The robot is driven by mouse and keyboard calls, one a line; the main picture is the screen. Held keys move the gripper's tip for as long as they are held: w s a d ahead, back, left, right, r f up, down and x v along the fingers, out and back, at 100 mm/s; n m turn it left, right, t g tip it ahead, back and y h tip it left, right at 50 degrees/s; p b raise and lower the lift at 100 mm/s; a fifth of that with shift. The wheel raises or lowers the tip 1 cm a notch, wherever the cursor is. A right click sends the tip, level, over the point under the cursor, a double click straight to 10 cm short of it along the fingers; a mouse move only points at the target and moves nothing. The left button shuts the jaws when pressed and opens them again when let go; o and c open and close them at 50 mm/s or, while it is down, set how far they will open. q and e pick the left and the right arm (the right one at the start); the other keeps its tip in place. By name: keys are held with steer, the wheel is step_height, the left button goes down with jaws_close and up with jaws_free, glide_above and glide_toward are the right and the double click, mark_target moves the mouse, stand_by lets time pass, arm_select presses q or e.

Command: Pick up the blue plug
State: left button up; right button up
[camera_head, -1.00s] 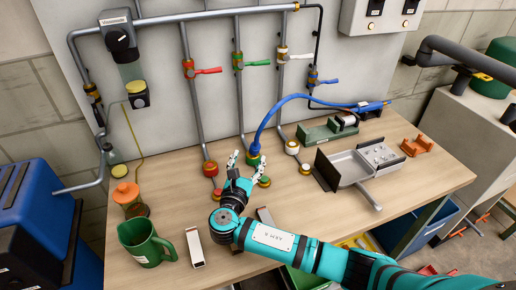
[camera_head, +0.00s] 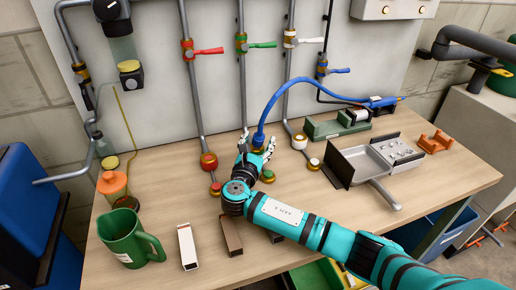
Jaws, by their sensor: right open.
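The blue plug (camera_head: 258,138) is at the lower end of a blue hose (camera_head: 272,103), at the foot of a wall pipe near the back of the table. It appears to stand upright on its fitting, whose base is hidden behind my gripper. My right gripper (camera_head: 258,141) is open, its fingers spread with one on each side of the plug as seen from here. I cannot tell if the fingers touch it. My left gripper is not in view.
A red fitting (camera_head: 208,161), a green-topped knob (camera_head: 267,176) and a white fitting (camera_head: 299,141) stand near the gripper. A green jug (camera_head: 124,240) and an orange-lidded jar (camera_head: 113,185) are at left. A grey metal tray (camera_head: 361,164) is at right.

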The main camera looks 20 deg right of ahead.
steer(key=shift+w+d, duration=0.1)
steer(key=shift+w, duration=0.15)
steer(key=shift+r, duration=0.15)
steer(key=shift+s, duration=0.1)
steer(key=shift+c, duration=0.4)
jaws_close()
